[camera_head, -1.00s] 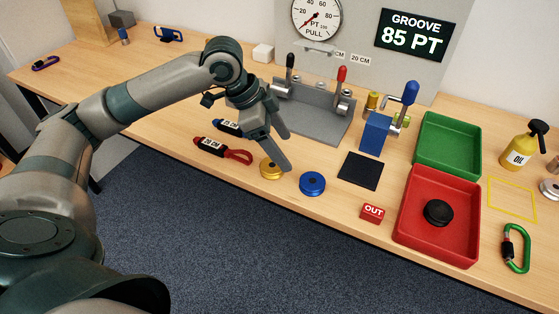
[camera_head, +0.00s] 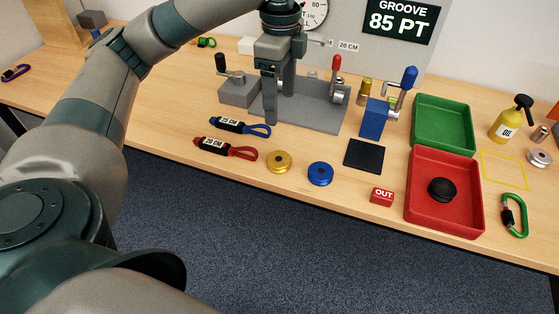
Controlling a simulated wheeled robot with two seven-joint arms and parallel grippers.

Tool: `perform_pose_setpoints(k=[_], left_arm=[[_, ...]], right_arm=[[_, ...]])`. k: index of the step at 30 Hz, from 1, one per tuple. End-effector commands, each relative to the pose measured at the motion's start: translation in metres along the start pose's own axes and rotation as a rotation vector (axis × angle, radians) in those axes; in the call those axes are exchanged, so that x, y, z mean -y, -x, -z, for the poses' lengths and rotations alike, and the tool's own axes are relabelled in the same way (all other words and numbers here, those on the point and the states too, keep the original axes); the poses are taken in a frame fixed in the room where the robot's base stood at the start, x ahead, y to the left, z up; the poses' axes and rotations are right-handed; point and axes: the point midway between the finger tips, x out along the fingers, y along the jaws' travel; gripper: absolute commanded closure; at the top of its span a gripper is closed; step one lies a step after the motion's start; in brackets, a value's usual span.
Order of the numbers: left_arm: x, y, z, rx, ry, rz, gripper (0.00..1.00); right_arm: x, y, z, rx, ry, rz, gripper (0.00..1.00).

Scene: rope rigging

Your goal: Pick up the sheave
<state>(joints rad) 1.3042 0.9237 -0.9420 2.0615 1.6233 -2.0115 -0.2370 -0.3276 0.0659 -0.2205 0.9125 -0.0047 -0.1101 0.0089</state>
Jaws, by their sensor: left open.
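Several sheave-like grooved discs show. A gold sheave (camera_head: 279,161) and a blue sheave (camera_head: 320,173) lie flat near the table's front edge. A black disc (camera_head: 441,189) lies in the red tray, and a silver sheave (camera_head: 539,157) is at the far right. The task line does not say which one is meant. My left gripper (camera_head: 273,108) is open and empty, pointing down in front of the grey fixture, behind the gold sheave in the picture and apart from it. My right gripper is not in view.
The grey fixture (camera_head: 318,112) with levers stands behind. A black pad (camera_head: 364,155), blue block (camera_head: 372,122), OUT block (camera_head: 382,196), red tray (camera_head: 470,222) and green tray (camera_head: 446,140) are to the right.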

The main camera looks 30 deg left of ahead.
Motion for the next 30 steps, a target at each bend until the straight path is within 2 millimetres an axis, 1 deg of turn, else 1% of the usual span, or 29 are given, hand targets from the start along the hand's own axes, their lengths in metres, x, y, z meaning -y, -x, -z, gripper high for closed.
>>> perform_pose_setpoints(k=[4, 8, 11, 13, 20, 24, 27, 30], left_arm=[[0.000, -0.006, 0.000, 0.000, 0.000, -0.001, 0.29], [-0.001, -0.017, 0.000, -0.001, 0.000, -0.003, 0.29], [-0.001, -0.030, 0.000, 0.000, 0.001, -0.004, 0.29], [-0.001, -0.042, 0.000, 0.000, 0.001, -0.003, 0.29], [-0.001, -0.084, -0.001, 0.001, 0.001, -0.004, 0.29], [-0.001, -0.105, 0.000, 0.000, 0.002, -0.002, 0.29], [-0.001, -0.116, 0.000, 0.000, 0.002, -0.001, 0.29], [0.000, -0.121, 0.000, -0.001, 0.001, 0.000, 0.29]], right_arm=[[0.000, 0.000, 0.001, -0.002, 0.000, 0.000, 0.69], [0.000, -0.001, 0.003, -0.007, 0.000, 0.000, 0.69], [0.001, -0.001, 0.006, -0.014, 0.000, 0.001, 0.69], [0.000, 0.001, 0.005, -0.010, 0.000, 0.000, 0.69], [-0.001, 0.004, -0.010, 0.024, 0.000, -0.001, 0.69], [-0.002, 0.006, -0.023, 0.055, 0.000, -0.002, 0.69], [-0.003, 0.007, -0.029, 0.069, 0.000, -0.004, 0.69], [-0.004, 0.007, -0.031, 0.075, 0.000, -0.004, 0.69]])
